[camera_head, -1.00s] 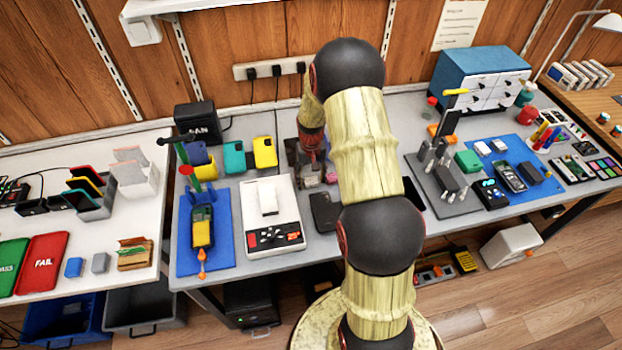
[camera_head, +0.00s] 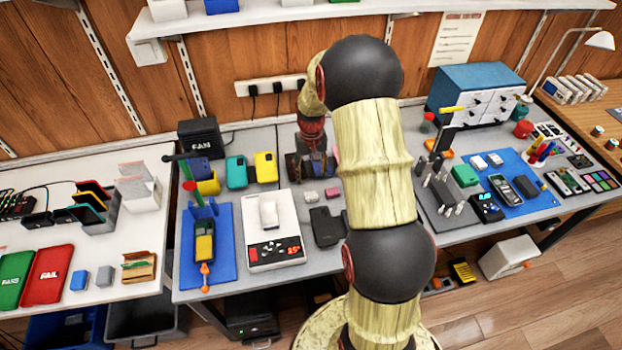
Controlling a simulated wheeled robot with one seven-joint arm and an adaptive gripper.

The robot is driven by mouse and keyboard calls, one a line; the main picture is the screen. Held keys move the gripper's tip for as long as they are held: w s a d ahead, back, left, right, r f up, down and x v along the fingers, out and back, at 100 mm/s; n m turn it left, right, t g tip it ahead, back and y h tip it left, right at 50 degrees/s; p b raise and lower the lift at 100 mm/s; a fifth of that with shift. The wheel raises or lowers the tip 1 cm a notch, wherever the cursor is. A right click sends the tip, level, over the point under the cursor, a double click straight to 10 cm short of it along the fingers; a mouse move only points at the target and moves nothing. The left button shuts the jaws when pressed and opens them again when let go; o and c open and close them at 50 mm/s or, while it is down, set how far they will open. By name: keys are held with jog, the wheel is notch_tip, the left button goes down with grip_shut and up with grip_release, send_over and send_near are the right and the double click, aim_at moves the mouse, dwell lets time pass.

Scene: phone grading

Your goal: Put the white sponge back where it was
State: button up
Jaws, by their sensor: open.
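A small whitish block (camera_head: 310,197), which looks like the white sponge, lies on the grey worktable, just left of a pink block (camera_head: 331,193). My gripper (camera_head: 311,178) is open, behind and above these blocks, pointing down. It looks empty, but the fingertips are small and partly dark against the table. A larger white block (camera_head: 269,213) sits on a white device (camera_head: 272,240) with a red display, left of the gripper.
A dark flat pad (camera_head: 326,227) lies in front of the blocks. Teal (camera_head: 236,172) and yellow (camera_head: 266,167) phone-like items stand to the left. My arm hides the table's middle.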

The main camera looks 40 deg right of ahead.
jog(key=s+a+r+n+t, duration=0.1)
jog(key=s+a+r, duration=0.2)
jog(key=a+r, duration=0.55)
jog(key=s+a+r+n+t, duration=0.15)
jog(key=s+a+r, duration=0.35)
jog(key=r, duration=0.7)
jog(key=s+a+r+n+t, duration=0.1)
jog(key=s+a+r, duration=0.2)
jog(key=s+a, duration=0.3)
jog(key=s+a+r+n+t, duration=0.1)
jog(key=s+a+r, duration=0.3)
jog(key=s, duration=0.6)
jog(key=shift+a+r+n+t, duration=0.2)
jog(key=shift+a+n+t, duration=0.25)
jog(key=shift+a, duration=0.7)
